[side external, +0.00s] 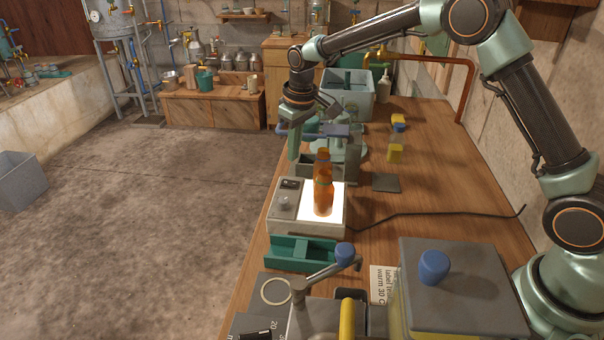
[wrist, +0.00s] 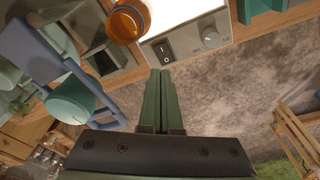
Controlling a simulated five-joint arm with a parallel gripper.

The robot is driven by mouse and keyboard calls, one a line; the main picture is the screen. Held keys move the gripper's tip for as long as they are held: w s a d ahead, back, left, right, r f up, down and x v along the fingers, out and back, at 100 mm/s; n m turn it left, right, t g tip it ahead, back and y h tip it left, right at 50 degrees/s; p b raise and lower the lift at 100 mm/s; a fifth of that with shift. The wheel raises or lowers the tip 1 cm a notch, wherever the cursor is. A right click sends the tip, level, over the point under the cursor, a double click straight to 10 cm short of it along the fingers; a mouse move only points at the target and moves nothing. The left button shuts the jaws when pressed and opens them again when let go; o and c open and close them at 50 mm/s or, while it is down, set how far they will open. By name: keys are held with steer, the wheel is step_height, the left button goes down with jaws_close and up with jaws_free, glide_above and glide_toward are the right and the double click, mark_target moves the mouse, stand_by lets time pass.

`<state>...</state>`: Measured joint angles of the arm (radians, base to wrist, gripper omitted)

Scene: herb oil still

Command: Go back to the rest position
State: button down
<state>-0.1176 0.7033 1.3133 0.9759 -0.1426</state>
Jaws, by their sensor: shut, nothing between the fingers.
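My gripper (side external: 293,156) hangs with its green fingers pointing down at the left edge of the bench, behind the lit box in the side external view. In the wrist view my gripper (wrist: 160,72) has its two long green fingers together with nothing between them. An amber bottle (side external: 323,196) stands upright on the glowing panel of the white box (side external: 283,207). The bottle (wrist: 127,20) and the box with its switch and knob (wrist: 185,38) also show at the top of the wrist view, apart from the fingers.
A green tray (side external: 290,254) lies in front of the box. A grey bin (side external: 357,101) stands behind. A blue-capped grey case (side external: 462,290) sits at the front right. A black cable (side external: 430,213) crosses the bench (side external: 430,165). Open floor (side external: 150,220) lies to the left.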

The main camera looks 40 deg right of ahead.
steer(key=shift+r, duration=0.1)
steer(key=s+d+r+t, duration=0.1)
steer(key=s+d+r, duration=0.1)
steer(key=s+r, duration=0.45)
steer(key=s+d+r+m+t, duration=0.1)
steer(key=s+d+r, duration=0.1)
steer(key=s, duration=0.7)
steer(key=s+d+r+m+t, duration=0.1)
steer(key=s+d+r+m, duration=0.1)
steer(key=s, duration=0.7)
steer(key=shift+s+d+r+t, duration=0.15)
steer(key=shift+s+r+t, duration=0.2)
steer(key=shift+r, duration=0.5)
